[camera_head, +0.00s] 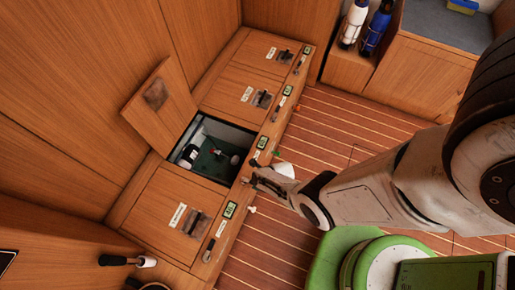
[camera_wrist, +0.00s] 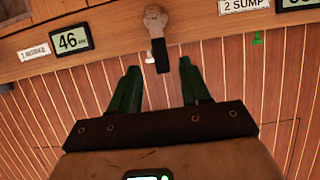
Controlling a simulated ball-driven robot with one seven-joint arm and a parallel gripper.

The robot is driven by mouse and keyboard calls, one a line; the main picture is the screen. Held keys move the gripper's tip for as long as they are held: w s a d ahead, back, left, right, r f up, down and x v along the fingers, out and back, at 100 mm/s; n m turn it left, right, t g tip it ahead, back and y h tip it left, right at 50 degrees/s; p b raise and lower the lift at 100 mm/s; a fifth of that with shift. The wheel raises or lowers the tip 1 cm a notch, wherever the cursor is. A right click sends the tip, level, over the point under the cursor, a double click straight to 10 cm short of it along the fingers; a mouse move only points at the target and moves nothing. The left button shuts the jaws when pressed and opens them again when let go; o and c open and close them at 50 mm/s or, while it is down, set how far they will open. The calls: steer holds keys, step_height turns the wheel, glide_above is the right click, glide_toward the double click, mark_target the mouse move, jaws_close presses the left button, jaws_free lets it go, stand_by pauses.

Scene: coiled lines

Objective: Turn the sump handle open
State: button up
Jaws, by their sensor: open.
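The sump handle (camera_wrist: 155,30) is in the wrist view, on the wooden ledge just left of the "2 SUMP" label (camera_wrist: 244,5). It has a pale round pivot and a dark grip pointing down the picture. My gripper (camera_wrist: 160,66) is open, its two green fingers either side of the line of the grip. The grip's end is near the gap between the fingertips; I cannot tell whether it is inside, and no contact shows. In the head view my gripper (camera_head: 254,180) is at the ledge beside the open locker (camera_head: 212,153) and largely hides the handle.
A display reading 46 (camera_wrist: 71,40) sits left of the handle. Another handle (camera_head: 208,250) is on the nearer ledge. A lifted wooden lid (camera_head: 160,106) leans behind the open locker. Two bottles stand at the back.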

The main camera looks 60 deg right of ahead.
steer(key=p+v, duration=0.5)
steer(key=v, duration=0.2)
steer(key=shift+s+r, duration=0.2)
steer(key=shift+r, duration=0.2)
steer(key=w+a+r+n+g+y+b, duration=0.1)
steer(key=w+a+r+n+g+b, duration=0.15)
steer(key=r+n, duration=1.25)
steer(key=s+a+r+n, duration=0.2)
steer(key=s+r+n, duration=0.1)
steer(key=r+n, duration=0.5)
steer(key=s+a+r+n+g+h+b, duration=0.1)
steer(key=s+a+r+n, duration=0.1)
steer(key=r+n, duration=0.6)
steer(key=s+n, duration=0.1)
steer(key=n, duration=0.3)
steer(key=shift+o, duration=0.2)
steer(key=shift+a, duration=0.1)
